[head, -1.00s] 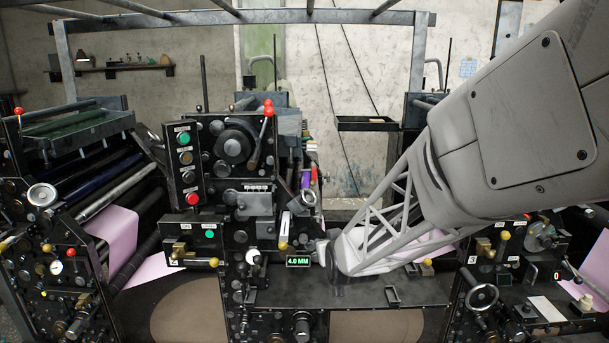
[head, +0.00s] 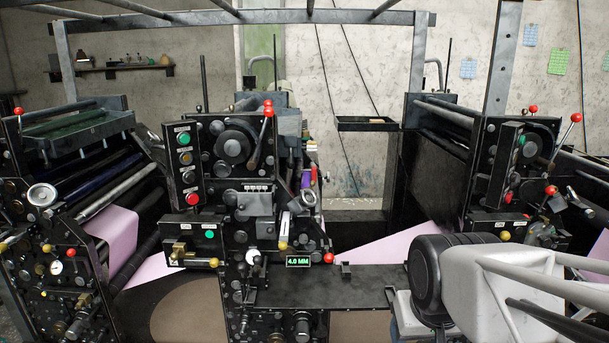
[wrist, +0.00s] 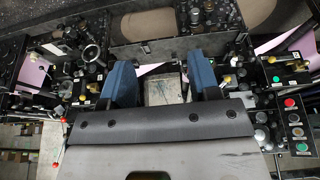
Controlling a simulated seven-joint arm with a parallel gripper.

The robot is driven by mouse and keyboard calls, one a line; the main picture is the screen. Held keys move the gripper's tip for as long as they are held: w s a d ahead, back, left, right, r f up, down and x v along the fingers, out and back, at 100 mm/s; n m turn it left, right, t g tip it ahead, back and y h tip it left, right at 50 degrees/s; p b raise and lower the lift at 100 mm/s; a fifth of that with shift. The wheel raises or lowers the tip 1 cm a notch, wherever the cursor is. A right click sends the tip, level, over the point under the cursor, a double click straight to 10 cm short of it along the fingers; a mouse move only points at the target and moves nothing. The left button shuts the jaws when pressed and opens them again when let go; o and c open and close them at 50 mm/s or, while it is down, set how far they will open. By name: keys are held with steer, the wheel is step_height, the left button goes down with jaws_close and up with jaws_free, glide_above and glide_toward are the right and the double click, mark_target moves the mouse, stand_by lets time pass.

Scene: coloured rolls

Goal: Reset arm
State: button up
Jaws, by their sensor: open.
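My gripper (wrist: 161,82) shows in the wrist view with its two blue fingers spread apart and nothing between them. In the head view my arm (head: 490,280) reaches in at the lower right, with its end over the right part of the black shelf. The gripper's fingers are mostly hidden there. The small display (head: 298,262) on the middle press unit reads about 4.6 MM. A red knob (head: 328,258) stands just right of the display, apart from my arm.
The middle press unit (head: 235,150) has levers and buttons. Another unit (head: 515,150) stands behind my arm at the right, and one with pink paper (head: 112,235) at the left. The black shelf (head: 330,287) is mostly bare left of my arm.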

steer(key=shift+g, duration=0.7)
steer(key=s, duration=0.5)
steer(key=shift+s+d, duration=0.15)
steer(key=shift+d, duration=0.2)
stand_by(1.2)
